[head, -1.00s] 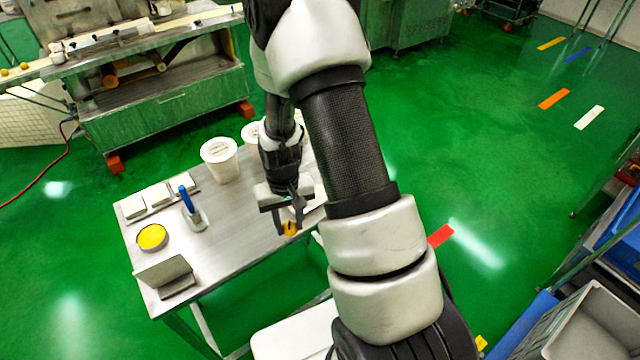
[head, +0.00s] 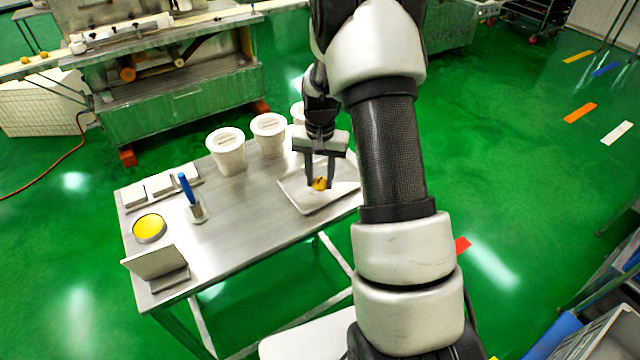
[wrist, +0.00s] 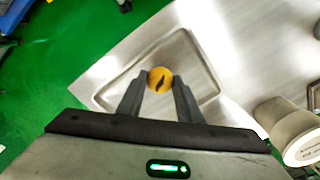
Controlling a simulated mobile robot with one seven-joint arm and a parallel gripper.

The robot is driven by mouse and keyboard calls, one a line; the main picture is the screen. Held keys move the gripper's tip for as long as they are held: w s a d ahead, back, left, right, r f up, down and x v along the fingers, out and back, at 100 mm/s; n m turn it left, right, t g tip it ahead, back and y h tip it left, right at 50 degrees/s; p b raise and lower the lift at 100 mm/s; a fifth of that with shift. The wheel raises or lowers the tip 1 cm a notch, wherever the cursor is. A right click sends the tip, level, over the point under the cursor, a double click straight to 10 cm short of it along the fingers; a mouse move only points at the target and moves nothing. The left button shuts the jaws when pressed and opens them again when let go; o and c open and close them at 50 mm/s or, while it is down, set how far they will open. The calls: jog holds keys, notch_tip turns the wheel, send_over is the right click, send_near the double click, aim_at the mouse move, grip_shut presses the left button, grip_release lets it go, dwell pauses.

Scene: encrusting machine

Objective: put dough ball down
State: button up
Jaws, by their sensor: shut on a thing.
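The dough ball (head: 320,184) is small, round and yellow-orange. In the wrist view the dough ball (wrist: 160,80) sits between my two fingertips, with a dark mark on its face. My gripper (head: 320,180) is shut on it, fingers pointing down; the gripper (wrist: 160,84) also shows in the wrist view. Behind and below the ball is a shallow pale tray (head: 312,207) on the steel table (head: 262,222), also seen in the wrist view (wrist: 208,76). I cannot tell whether the ball touches the tray.
White tubs (head: 227,152) stand on the table left of my gripper. Further left are a blue-handled tool in a holder (head: 197,207), a yellow-filled dish (head: 149,228), small white boxes (head: 159,186) and a metal stand (head: 157,265). An encrusting machine (head: 180,105) stands behind.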

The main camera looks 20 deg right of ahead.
jog(key=shift+f, duration=1.2)
jog(key=shift+f, duration=0.2)
jog(key=o, duration=0.8)
jog(key=shift+r, duration=0.1)
